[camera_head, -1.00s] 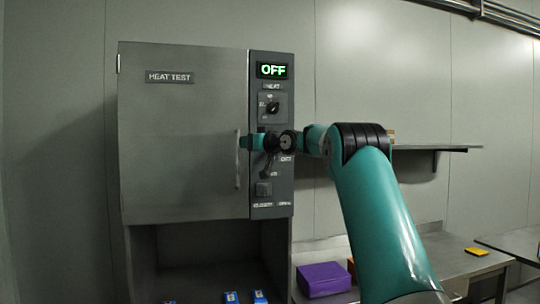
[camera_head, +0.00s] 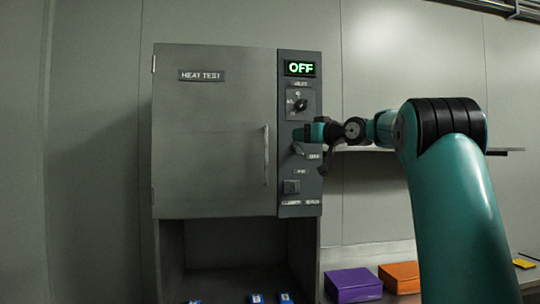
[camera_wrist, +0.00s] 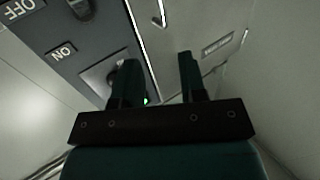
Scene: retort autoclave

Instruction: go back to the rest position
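My gripper (camera_wrist: 155,85) is open and empty in the wrist view, its two dark teal fingers apart with nothing between them. In the head view my gripper (camera_head: 308,134) is seen small, in front of the control panel (camera_head: 300,235) of the grey autoclave (camera_head: 215,130). It overlaps the panel just above the lower lever, and I cannot tell whether it touches. The autoclave door, labelled HEAT TEST, is shut, with a vertical handle (camera_head: 266,155) at its right edge. The display (camera_head: 300,68) reads OFF in green. A knob (camera_head: 299,103) is below it.
A purple box (camera_head: 353,284) and an orange box (camera_head: 400,276) sit on the counter at lower right. Several small blue and white packs (camera_head: 256,298) lie below the autoclave. A wall shelf (camera_head: 505,151) runs behind my arm. The wall at left is clear.

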